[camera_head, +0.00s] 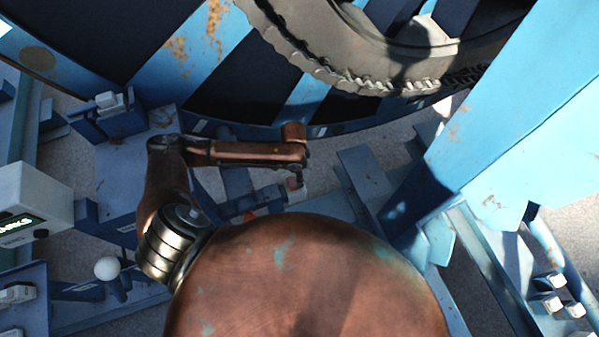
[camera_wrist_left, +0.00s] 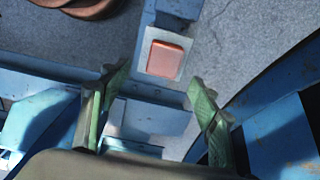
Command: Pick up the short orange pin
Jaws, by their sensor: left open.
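In the left wrist view, an orange-red, flat, square-looking piece (camera_wrist_left: 165,59) sits in a pale square frame on a blue beam, beyond my fingertips. It is the only bright orange thing there; I cannot tell whether it is the short pin seen end-on. My left gripper (camera_wrist_left: 156,80) is open, its two green-faced fingers spread apart with nothing between them. The piece lies ahead of the gap between them, apart from both. My right gripper is not seen.
A blue slanted beam (camera_head: 510,110) stands at the right. A grey box with a green display (camera_head: 30,212) is at the left. Blue frame parts surround the gripper.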

